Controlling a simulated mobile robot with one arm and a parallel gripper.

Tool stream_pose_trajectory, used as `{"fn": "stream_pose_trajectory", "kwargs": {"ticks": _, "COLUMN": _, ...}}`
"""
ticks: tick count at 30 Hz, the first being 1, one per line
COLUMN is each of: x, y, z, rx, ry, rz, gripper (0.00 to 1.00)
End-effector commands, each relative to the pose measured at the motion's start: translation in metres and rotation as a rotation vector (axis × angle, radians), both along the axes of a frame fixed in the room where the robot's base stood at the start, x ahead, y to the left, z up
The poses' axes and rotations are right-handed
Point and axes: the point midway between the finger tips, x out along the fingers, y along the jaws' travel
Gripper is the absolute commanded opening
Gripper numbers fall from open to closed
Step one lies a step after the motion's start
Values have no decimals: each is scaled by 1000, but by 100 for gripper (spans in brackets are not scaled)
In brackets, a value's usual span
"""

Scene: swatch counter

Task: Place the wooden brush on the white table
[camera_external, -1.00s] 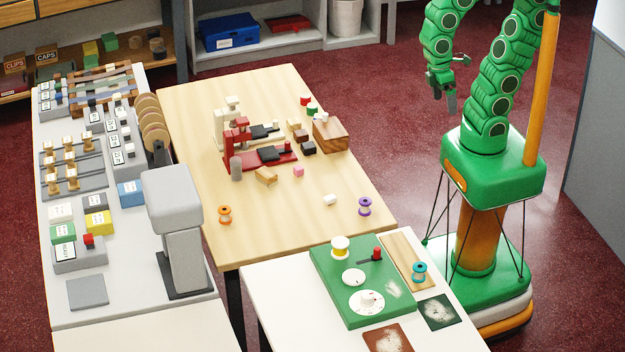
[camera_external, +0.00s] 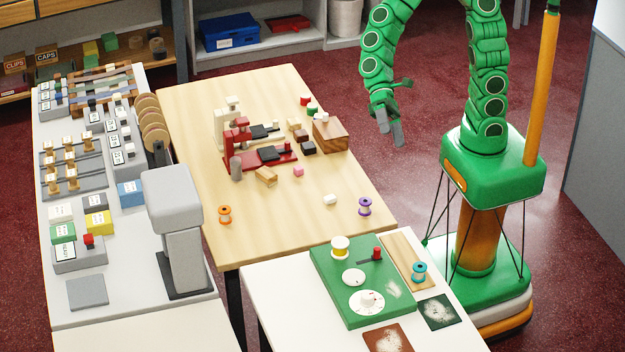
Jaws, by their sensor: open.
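A small tan wooden piece (camera_external: 265,176), which may be the wooden brush, lies on the light wooden table (camera_external: 300,220) in front of the red press. It is too small to make out bristles. The white table (camera_external: 268,298) stands at the front and carries a green board. My gripper (camera_external: 391,137) is open and empty, with its grey fingers pointing down. It is in the air to the right of the wooden table, apart from the wooden piece.
A red press (camera_external: 238,150), a cream press (camera_external: 222,122) and a brown wooden block (camera_external: 330,133) stand on the wooden table. Orange (camera_external: 225,214) and purple (camera_external: 365,206) spools stand near its front. The green board (camera_external: 335,295) leaves bare white tabletop at its left.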

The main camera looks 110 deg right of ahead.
Motion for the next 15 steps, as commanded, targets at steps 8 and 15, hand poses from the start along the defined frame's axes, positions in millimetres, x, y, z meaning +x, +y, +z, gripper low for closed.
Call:
{"fn": "stream_pose_trajectory", "kwargs": {"ticks": 8, "x": 86, "y": -37, "z": -12, "rx": 200, "ry": 113, "rz": -291, "gripper": 100}}
{"fn": "stream_pose_trajectory", "kwargs": {"ticks": 15, "x": 150, "y": -91, "z": -44, "rx": 348, "ry": 234, "rz": -555, "gripper": 100}}
